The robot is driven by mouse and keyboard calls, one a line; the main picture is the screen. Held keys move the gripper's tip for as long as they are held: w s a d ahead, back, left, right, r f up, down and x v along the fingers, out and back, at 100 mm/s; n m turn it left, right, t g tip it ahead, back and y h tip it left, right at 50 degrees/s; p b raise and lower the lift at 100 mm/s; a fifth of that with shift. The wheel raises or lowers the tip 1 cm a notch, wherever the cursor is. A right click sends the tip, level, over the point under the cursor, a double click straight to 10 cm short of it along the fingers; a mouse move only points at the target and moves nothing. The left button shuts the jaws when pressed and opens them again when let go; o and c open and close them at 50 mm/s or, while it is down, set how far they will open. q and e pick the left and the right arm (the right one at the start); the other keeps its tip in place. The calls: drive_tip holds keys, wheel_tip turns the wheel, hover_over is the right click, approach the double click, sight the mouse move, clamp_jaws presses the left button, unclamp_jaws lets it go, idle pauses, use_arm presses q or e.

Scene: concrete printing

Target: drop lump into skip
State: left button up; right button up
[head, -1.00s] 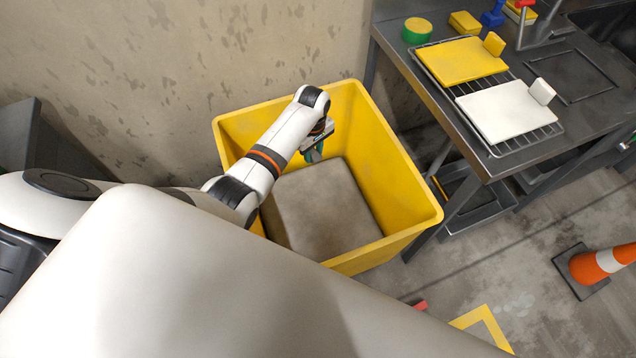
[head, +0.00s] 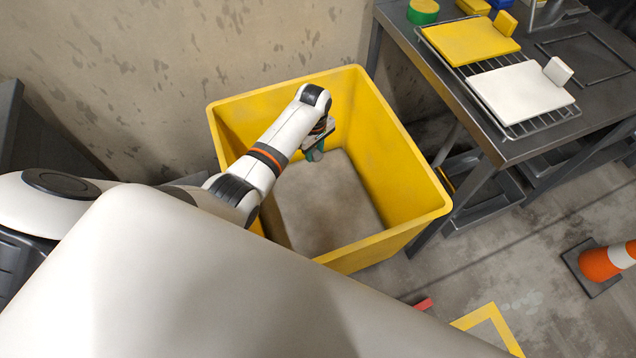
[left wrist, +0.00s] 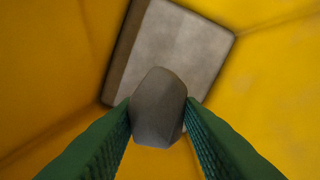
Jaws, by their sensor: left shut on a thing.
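The yellow skip (head: 408,190) stands against the concrete wall, with a grey-brown block or fill (head: 330,205) at its bottom. My left gripper (head: 316,153) is inside the skip's opening, below the rim and above that grey surface. In the left wrist view my left gripper (left wrist: 158,122) has green ribbed fingers shut on a grey faceted lump (left wrist: 158,105). The lump points down toward the skip's floor; the grey surface (left wrist: 180,50) and yellow walls (left wrist: 270,75) show beyond it. In the head view the lump is hidden by my gripper and wrist. My right gripper is not in view.
A dark metal table (head: 520,150) stands right of the skip, with a wire rack holding a yellow slab (head: 470,42) and a white slab (head: 515,98). An orange cone (head: 603,262) stands on the floor at right. A dark bench edge is at far left.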

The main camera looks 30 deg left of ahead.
use_arm(q)
drive_tip(key=o, duration=1.1)
drive_tip(key=shift+o, duration=0.2)
drive_tip(key=shift+r, duration=0.1)
wheel_tip(320, 180, up, 12)
drive_tip(key=p, duration=0.2)
drive_tip(key=shift+s, duration=0.1)
